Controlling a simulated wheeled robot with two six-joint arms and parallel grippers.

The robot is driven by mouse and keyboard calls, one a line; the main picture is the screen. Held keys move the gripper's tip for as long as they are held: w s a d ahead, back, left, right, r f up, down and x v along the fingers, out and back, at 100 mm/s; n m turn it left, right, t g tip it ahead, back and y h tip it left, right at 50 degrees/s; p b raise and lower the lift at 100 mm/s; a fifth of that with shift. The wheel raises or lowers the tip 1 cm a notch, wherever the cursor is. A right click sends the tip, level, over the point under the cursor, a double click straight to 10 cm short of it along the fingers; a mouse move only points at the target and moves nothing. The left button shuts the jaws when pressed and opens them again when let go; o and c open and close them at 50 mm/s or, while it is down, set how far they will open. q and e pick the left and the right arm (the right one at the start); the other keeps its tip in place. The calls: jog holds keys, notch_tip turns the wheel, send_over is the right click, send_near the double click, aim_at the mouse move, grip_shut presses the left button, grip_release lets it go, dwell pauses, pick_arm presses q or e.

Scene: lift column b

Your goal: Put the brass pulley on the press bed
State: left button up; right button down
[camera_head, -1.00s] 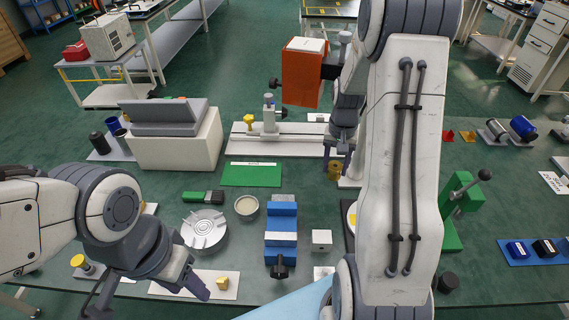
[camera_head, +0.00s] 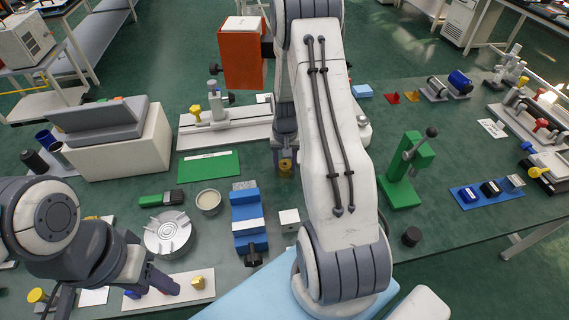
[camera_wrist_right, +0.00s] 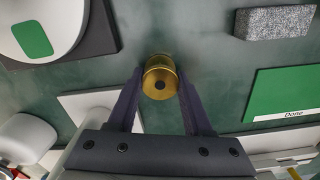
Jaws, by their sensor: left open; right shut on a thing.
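My left gripper (camera_head: 160,284) is open at the lower left.
A blue vise (camera_head: 248,222), a small white block (camera_head: 289,219) and a round slotted plate (camera_head: 170,232) stand left of my right arm. The table between the press and the blue tray (camera_head: 486,193) is clear.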

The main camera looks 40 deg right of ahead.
jog(key=shift+f, duration=0.2)
jog(key=shift+c, duration=1.6)
grip_release()
jog(key=shift+r, duration=0.15)
